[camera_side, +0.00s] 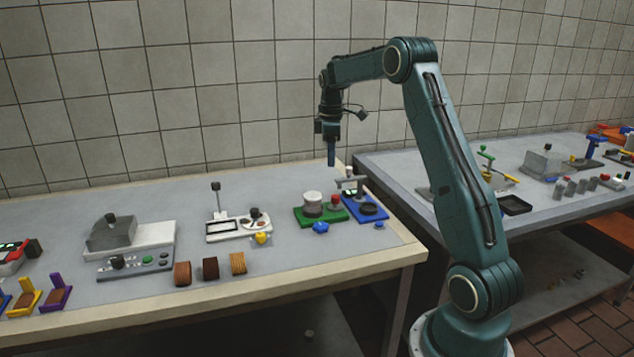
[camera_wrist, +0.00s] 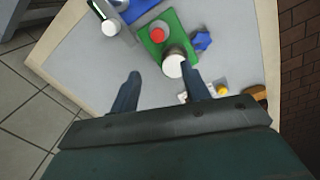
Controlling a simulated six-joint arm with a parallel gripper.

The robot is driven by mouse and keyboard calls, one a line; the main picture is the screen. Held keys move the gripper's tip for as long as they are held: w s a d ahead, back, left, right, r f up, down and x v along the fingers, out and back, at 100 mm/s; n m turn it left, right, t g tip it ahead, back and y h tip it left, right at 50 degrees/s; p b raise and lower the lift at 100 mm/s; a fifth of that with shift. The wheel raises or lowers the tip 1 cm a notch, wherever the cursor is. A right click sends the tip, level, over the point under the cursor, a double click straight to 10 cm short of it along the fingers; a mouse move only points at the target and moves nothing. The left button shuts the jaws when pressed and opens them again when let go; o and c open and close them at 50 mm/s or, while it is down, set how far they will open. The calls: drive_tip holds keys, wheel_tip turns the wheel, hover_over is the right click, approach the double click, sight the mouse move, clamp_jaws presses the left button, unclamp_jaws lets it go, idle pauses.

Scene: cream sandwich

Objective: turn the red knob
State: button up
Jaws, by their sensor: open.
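The red knob (camera_side: 334,200) stands on a green base (camera_side: 300,217), beside an upright pale cylinder (camera_side: 312,203). In the wrist view, the red knob (camera_wrist: 160,29) shows round from above near the top of the picture, on the green base (camera_wrist: 171,22). The white top of the cylinder (camera_wrist: 174,66) shows near the right fingertip. My gripper (camera_side: 331,161) points down, well above the table and the green base. In the wrist view, my gripper (camera_wrist: 160,75) has its two fingers apart with nothing held, below the knob in the picture.
A blue base (camera_side: 368,209) with a dark round part and a grey piece (camera_side: 350,182) stands close at the right. A blue star-shaped piece (camera_side: 320,228) and a yellow piece (camera_side: 262,238) lie in front. The table's right edge is near.

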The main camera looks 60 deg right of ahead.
drive_tip(key=shift+s+a+f+m+h, duration=0.15)
drive_tip(key=shift+a+m+h, duration=0.5)
drive_tip(key=shift+m, duration=3.15)
drive_tip(key=shift+s+a+f+m+h, duration=0.15)
drive_tip(key=shift+a+m+h, duration=0.5)
drive_tip(key=shift+m, duration=3.15)
drive_tip(key=shift+s+a+m+h, duration=0.2)
drive_tip(key=shift+a+m+h, duration=0.45)
drive_tip(key=shift+m, duration=3.15)
drive_tip(key=shift+a, duration=0.15)
drive_tip(key=s+n+t, duration=0.1)
drive_tip(key=n, duration=0.2)
drive_tip(key=s+d+n+t+y, duration=0.1)
drive_tip(key=s+n, duration=0.1)
drive_tip(key=n, duration=0.1)
drive_tip(key=s+d+n+t, duration=0.1)
drive_tip(key=n, duration=0.2)
drive_tip(key=shift+s+n+y, duration=0.2)
drive_tip(key=shift+n+y, duration=0.1)
drive_tip(key=shift+y, duration=0.05)
